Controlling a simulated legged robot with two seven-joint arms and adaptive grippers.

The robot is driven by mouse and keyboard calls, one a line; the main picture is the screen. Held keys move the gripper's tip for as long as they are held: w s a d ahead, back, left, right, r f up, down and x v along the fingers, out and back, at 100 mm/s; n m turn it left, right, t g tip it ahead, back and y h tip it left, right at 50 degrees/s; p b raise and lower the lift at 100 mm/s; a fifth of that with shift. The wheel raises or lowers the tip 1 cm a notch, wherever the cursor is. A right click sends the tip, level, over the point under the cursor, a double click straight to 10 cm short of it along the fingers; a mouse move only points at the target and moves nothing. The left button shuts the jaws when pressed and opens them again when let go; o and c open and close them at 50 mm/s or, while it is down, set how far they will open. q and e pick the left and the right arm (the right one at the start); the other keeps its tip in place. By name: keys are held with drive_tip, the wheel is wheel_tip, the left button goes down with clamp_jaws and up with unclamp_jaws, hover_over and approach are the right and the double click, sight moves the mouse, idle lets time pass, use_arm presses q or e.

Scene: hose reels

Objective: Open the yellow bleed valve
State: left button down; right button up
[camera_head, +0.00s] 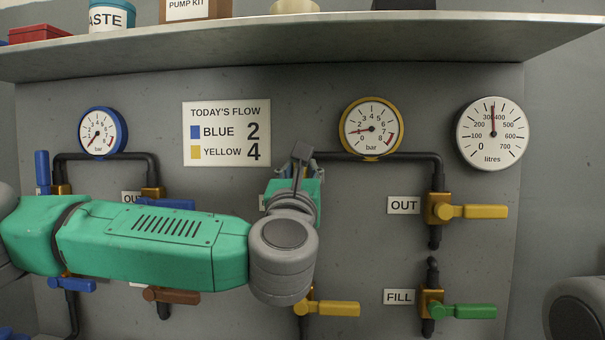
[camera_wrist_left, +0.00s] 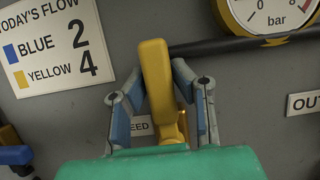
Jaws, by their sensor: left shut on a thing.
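The yellow bleed valve's handle (camera_wrist_left: 156,75) points up in the left wrist view, with its brass body (camera_wrist_left: 175,128) low behind it. A partly covered label (camera_wrist_left: 140,127) reading "EED" is beside it. My left gripper (camera_wrist_left: 160,92) has one finger on each side of the handle and is shut on it. In the head view my left gripper (camera_head: 298,165) is at the panel below the yellow-rimmed gauge (camera_head: 370,128), and it hides the handle there. That gauge's needle points near 1 bar. My right gripper is not in view.
To the right are the yellow OUT handle (camera_head: 478,211) and green FILL handle (camera_head: 468,311), both sideways. Another yellow handle (camera_head: 338,308) is below my left arm. Blue-handled valves (camera_head: 165,204) are at the left, close to my arm. A shelf (camera_head: 300,42) juts out above.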

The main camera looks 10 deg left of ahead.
use_arm(q)
drive_tip(key=shift+d+f, duration=0.2)
drive_tip(key=shift+f, duration=0.35)
drive_tip(key=c, duration=1.4)
unclamp_jaws()
drive_tip(key=shift+a+r, duration=0.1)
drive_tip(key=shift+o, duration=0.2)
drive_tip(key=shift+a+r, duration=0.1)
drive_tip(key=shift+r, duration=0.05)
drive_tip(key=v, duration=1.2)
drive_tip(key=shift+s, duration=0.1)
